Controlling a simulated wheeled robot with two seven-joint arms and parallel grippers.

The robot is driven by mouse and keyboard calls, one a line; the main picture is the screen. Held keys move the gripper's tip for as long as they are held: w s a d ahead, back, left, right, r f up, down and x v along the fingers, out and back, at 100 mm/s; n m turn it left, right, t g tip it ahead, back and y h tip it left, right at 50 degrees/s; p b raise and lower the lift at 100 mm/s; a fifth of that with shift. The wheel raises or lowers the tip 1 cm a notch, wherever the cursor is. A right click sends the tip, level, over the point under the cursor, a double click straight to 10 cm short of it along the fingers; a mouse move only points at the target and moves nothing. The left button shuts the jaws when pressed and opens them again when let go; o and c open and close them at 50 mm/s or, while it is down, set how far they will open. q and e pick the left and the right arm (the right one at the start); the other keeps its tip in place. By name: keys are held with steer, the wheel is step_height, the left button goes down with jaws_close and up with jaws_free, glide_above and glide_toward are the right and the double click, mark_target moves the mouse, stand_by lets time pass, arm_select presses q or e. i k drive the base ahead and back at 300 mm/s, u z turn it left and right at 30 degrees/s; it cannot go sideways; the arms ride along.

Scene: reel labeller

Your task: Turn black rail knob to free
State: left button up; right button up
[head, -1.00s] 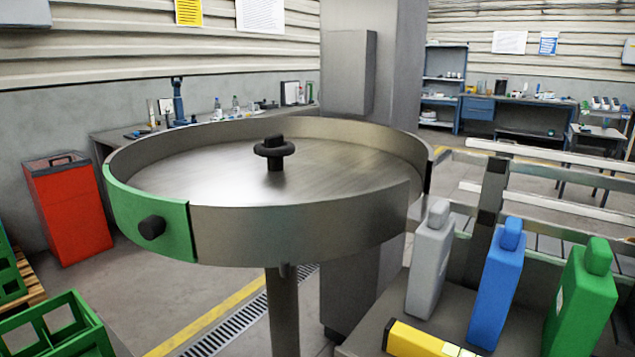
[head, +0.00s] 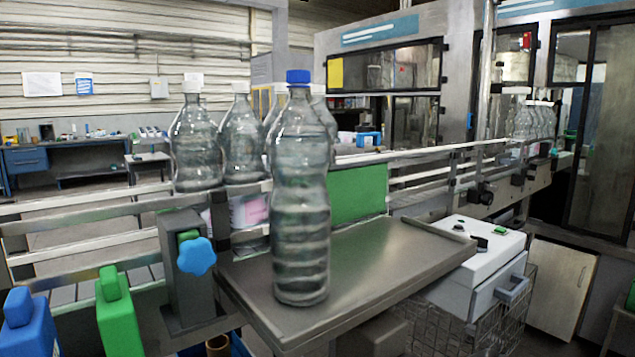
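Small black knobs show on the conveyor rail at the right, one dark knob (head: 486,193) nearer and another (head: 519,179) just beyond it. They are too small to tell which way they are turned. I cannot tell whether either one is the rail knob of the task. A blue star-shaped knob (head: 196,257) sits on a grey post at the left front. Neither of my grippers is in view.
A clear bottle with a blue cap (head: 300,190) stands on a steel side table (head: 400,250). White-capped bottles (head: 196,145) stand behind the rails. A white control box (head: 480,262) is at the right. Blue (head: 28,325) and green (head: 118,320) containers stand front left.

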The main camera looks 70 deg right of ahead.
mark_target(487, 200)
steer(key=z, duration=4.8)
steer(key=i, duration=2)
steer(key=u, duration=1.95)
